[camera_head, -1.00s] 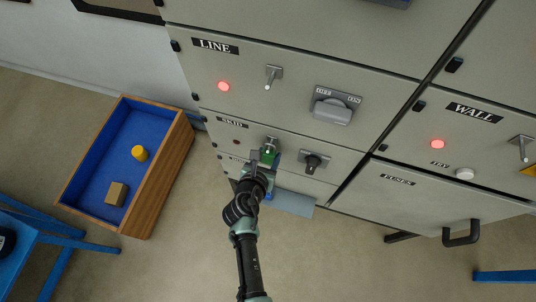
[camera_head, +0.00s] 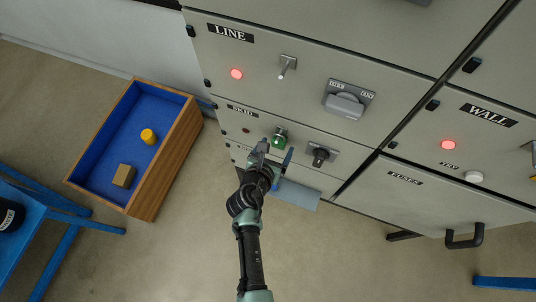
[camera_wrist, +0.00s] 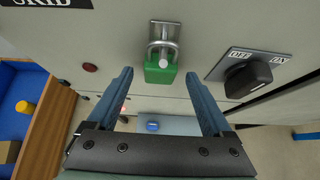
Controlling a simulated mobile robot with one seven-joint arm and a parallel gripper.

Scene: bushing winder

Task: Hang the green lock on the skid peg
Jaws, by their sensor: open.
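The green lock (camera_wrist: 160,71) hangs by its metal shackle from the skid peg (camera_wrist: 165,30), on the cabinet panel labelled SKID. In the head view the green lock (camera_head: 279,143) shows just beyond my gripper, below the peg plate (camera_head: 281,131). My gripper (camera_head: 274,150) is open and empty. In the wrist view its two blue-grey fingers (camera_wrist: 159,88) stand wide apart, to the left and right below the lock, with a visible gap to it. The fingers do not touch the lock.
A black OFF/ON knob (camera_wrist: 248,78) sits right of the lock. A wooden crate with blue lining (camera_head: 183,146) stands on the floor at left, holding a yellow cylinder (camera_head: 148,136) and a brown block (camera_head: 124,176). A grey-blue ledge (camera_head: 297,194) juts out below the panel.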

